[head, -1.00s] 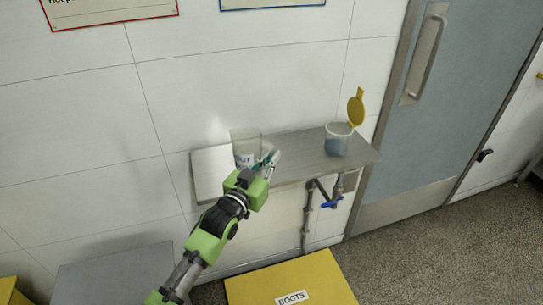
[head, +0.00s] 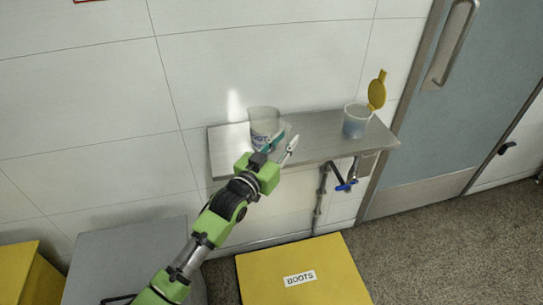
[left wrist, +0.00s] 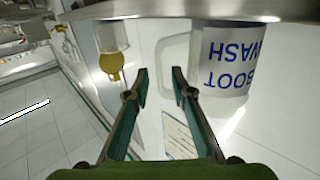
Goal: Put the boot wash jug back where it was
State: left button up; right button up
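The boot wash jug (head: 263,118) is a translucent white jug standing on the left part of the metal wall shelf (head: 325,150). In the left wrist view, which is upside down, its blue BOOT WASH lettering (left wrist: 232,65) and its handle (left wrist: 172,65) show. In the head view the gripper hides the jug's lower part. My right gripper is out of view.
A pipe with a blue valve handle (head: 346,186) is below. A yellow BOOTS box (head: 330,255) and a grey box (head: 130,250) stand in front.

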pick_arm(q)
jog(key=b+v, duration=0.1)
jog(key=v, duration=0.9)
